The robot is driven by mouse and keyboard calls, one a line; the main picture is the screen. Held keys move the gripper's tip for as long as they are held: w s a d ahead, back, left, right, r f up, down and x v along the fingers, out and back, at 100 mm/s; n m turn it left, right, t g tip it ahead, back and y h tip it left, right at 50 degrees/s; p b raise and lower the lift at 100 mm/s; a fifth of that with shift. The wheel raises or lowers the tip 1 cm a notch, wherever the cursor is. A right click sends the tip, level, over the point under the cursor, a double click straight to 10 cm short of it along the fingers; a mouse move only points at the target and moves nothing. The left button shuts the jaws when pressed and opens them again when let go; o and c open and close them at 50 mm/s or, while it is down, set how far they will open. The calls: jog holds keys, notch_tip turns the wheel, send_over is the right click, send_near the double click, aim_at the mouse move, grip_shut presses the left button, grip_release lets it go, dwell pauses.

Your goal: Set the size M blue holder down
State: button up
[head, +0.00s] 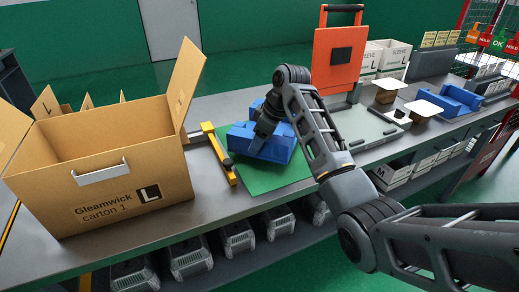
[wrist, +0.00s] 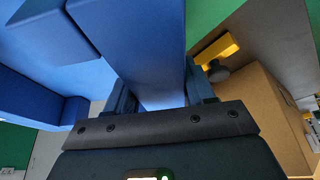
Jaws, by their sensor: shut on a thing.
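A blue holder (head: 283,151) is on or just above the green mat (head: 262,182) in the middle of the bench. My gripper (head: 261,143) reaches down onto it from above and is shut on one of its blue walls. In the wrist view the blue wall (wrist: 145,45) sits between the two fingers of my gripper (wrist: 160,98). The arm hides part of the holder, and I cannot tell whether its underside touches the mat. I cannot read a size mark on it.
A yellow bar (head: 219,153) runs along the mat's left edge. A large open carton marked L (head: 135,185) stands to the left. To the right are an orange panel (head: 338,75), a grey fixture (head: 372,128) and another blue holder (head: 456,101).

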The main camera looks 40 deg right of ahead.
aim_at(260, 151)
jog(key=shift+f, duration=1.9)
jog(key=o, duration=1.5)
jog(key=shift+f, duration=0.1)
jog(key=shift+c, duration=0.2)
jog(key=v, duration=1.2)
jog(key=shift+s, duration=0.1)
